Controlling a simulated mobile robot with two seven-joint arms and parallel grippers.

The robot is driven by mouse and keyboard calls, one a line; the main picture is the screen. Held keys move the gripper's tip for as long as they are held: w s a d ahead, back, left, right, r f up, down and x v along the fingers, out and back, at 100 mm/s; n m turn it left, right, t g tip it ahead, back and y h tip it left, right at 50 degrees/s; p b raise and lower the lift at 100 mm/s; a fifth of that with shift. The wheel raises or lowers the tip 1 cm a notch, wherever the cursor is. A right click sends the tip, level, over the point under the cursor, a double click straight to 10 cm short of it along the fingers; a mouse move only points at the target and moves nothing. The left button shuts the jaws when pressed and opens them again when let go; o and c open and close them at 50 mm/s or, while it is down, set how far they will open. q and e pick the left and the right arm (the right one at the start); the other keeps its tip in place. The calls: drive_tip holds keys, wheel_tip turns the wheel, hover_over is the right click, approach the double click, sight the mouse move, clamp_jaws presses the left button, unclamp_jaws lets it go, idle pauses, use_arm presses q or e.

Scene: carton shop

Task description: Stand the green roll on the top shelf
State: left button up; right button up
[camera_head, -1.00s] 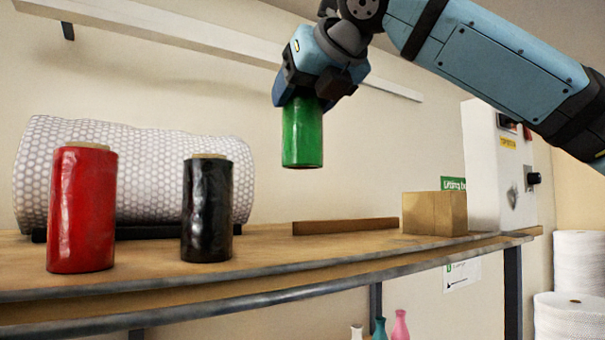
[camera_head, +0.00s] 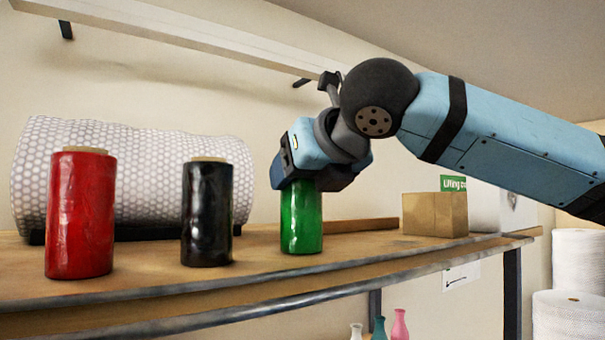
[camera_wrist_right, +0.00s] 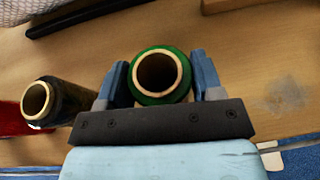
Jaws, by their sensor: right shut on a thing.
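The green roll (camera_head: 301,222) is upright at the wooden shelf (camera_head: 160,272), right of the black roll, its lower end at the board's surface. My right gripper (camera_head: 300,184) is shut on its upper part from above. In the right wrist view the green roll (camera_wrist_right: 160,76) shows its open cardboard core between the two fingers of the right gripper (camera_wrist_right: 161,82). Whether its base fully rests on the board is hard to tell. My left gripper is not in view.
A black roll (camera_head: 207,215) and a red roll (camera_head: 81,215) stand to the left. A bubble-wrap roll (camera_head: 140,150) lies behind them. A wooden strip (camera_head: 360,225) and a cardboard box (camera_head: 435,214) are to the right. Bare board lies right of the green roll.

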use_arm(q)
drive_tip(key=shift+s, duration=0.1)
use_arm(e)
drive_tip(key=shift+f, duration=0.1)
drive_tip(key=o, duration=0.9)
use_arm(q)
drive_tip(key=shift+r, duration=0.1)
use_arm(e)
drive_tip(key=shift+o, duration=1.2)
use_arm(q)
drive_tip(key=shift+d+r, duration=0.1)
use_arm(e)
drive_tip(key=shift+s+r, duration=0.1)
drive_tip(key=shift+r, duration=0.1)
use_arm(q)
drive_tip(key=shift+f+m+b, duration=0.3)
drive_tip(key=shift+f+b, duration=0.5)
drive_tip(key=shift+b, duration=0.4)
use_arm(e)
drive_tip(key=v, duration=1.2)
